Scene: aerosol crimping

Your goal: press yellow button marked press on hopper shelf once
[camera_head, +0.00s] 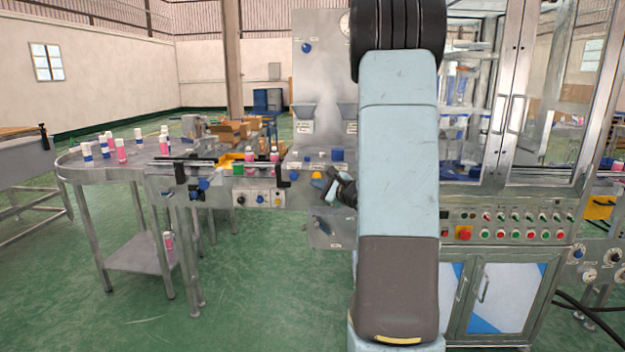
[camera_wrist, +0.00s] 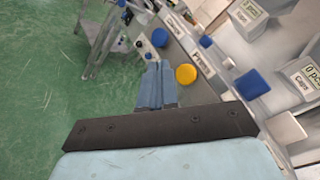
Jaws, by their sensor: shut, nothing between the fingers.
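The yellow button (camera_wrist: 186,74) is a round yellow dome on the front of the grey hopper shelf (camera_wrist: 222,82) in the wrist view. A white label beside it is tilted and appears to read "Press". In the head view the yellow button (camera_head: 317,175) is small, just left of my gripper (camera_head: 326,189). My gripper's fingers (camera_wrist: 157,84) are shut with nothing between them. In the wrist view the fingertips lie just left of the yellow button, with a visible gap across the picture. I cannot tell the depth between them.
A blue block (camera_wrist: 252,85) and a small blue knob (camera_wrist: 206,42) sit on the shelf. Another blue knob (camera_wrist: 159,37) is beyond my fingertips. A round table (camera_head: 75,163) with several cans stands at left. A glass-doored cabinet (camera_head: 545,90) stands at right.

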